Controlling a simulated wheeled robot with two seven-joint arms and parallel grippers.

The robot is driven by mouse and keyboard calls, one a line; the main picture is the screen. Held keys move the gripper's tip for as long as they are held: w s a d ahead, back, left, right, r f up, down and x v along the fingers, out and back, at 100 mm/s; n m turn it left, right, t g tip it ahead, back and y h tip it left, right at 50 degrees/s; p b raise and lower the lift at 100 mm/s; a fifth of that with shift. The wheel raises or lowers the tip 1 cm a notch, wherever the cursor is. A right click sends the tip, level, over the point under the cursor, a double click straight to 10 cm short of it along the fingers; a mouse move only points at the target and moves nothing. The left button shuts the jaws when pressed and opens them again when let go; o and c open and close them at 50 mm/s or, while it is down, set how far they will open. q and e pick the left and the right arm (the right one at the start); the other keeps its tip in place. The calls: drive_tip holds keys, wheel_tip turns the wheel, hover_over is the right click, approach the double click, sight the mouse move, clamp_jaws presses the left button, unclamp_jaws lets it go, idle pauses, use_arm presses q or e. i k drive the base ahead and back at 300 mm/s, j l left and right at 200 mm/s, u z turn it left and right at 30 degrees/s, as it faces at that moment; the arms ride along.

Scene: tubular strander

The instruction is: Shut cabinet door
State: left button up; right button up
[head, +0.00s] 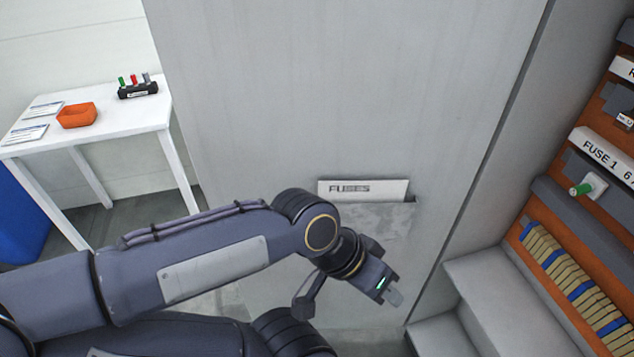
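The cabinet door (330,90) is a large plain grey panel filling the middle of the head view. It stands open, with the cabinet's interior visible to its right. A pocket (385,218) low on its inner face holds a white card marked FUSES (362,189). My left gripper (388,292) is in front of the lower part of the door, below the pocket, near the door's right edge. It holds nothing that I can make out. Its finger gap is not clear, and I cannot tell whether it touches the door. My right gripper is not in view.
The cabinet's orange back panel (515,236) carries fuse gear, including a green-tipped part (582,189). Grey ledges (485,275) stand at the cabinet's bottom. A white table (150,113) at left bears an orange tray (76,123). A blue bin (20,225) stands at the left edge.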

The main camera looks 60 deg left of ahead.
sight(269, 98)
drive_tip(key=k+j+z, duration=0.35)
drive_tip(key=k+j, duration=0.35)
drive_tip(key=k+j+z, duration=0.35)
drive_tip(key=k+j, duration=0.35)
drive_tip(key=k+j+z, duration=0.15)
drive_tip(key=j, duration=0.2)
drive_tip(key=k+j+z, duration=0.1)
drive_tip(key=j, duration=0.3)
drive_tip(key=k+j+z, duration=0.3)
drive_tip(key=j, duration=0.35)
drive_tip(key=i+j+z, duration=0.2)
drive_tip(key=j, duration=0.75)
drive_tip(key=j+z, duration=0.2)
drive_tip(key=j, duration=0.75)
drive_tip(key=k+l+z, duration=0.15)
drive_tip(key=k, duration=0.3)
drive_tip(key=i+j, duration=0.15)
